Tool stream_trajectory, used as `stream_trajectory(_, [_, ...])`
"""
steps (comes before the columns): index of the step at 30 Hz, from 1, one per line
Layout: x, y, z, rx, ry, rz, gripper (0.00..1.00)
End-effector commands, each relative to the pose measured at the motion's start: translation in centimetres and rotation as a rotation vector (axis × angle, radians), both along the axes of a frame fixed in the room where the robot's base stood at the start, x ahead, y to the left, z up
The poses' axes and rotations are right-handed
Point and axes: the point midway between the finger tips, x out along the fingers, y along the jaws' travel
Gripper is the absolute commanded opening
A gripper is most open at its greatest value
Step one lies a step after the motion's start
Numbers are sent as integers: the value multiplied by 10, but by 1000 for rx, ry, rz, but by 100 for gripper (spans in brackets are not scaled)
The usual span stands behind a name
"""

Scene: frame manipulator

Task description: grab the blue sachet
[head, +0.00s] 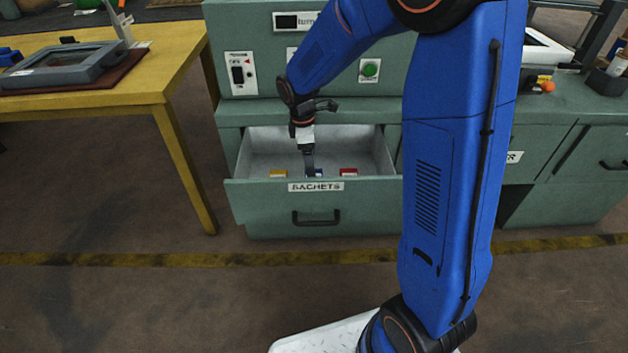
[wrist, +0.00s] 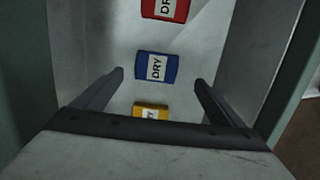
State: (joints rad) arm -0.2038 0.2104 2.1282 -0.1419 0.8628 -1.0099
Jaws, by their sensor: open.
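The blue sachet (wrist: 157,67), with a white label reading DRY, lies on the floor of the open drawer, between a red and a yellow sachet. In the head view only a bit of the blue sachet (head: 319,172) shows, partly hidden behind my gripper. My gripper (head: 309,170) reaches down into the drawer. In the wrist view my gripper (wrist: 158,80) is open and empty, its two fingers apart to the left and right of the blue sachet. I cannot tell how high the fingertips are above it.
The red sachet (wrist: 165,9) and yellow sachet (wrist: 150,112) lie close on either side. The open drawer (head: 318,214), labelled SACHETS, has walls around my gripper. A yellow table (head: 130,95) stands at left. A green cabinet (head: 590,165) stands at right.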

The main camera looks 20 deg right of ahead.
Motion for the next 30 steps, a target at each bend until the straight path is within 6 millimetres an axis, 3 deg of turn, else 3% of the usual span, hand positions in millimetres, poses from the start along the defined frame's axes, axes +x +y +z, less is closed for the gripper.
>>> stream_trajectory(8, [0, -3, -18, -1, 1, 0, 92])
stream_trajectory(18, [5, -9, -60, -1, 1, -1, 92])
stream_trajectory(28, [5, -10, -66, 0, -1, -1, 92])
stream_trajectory(29, [5, -10, -66, 0, -1, -1, 90])
stream_trajectory(30, [5, -10, -66, 0, -1, -1, 80])
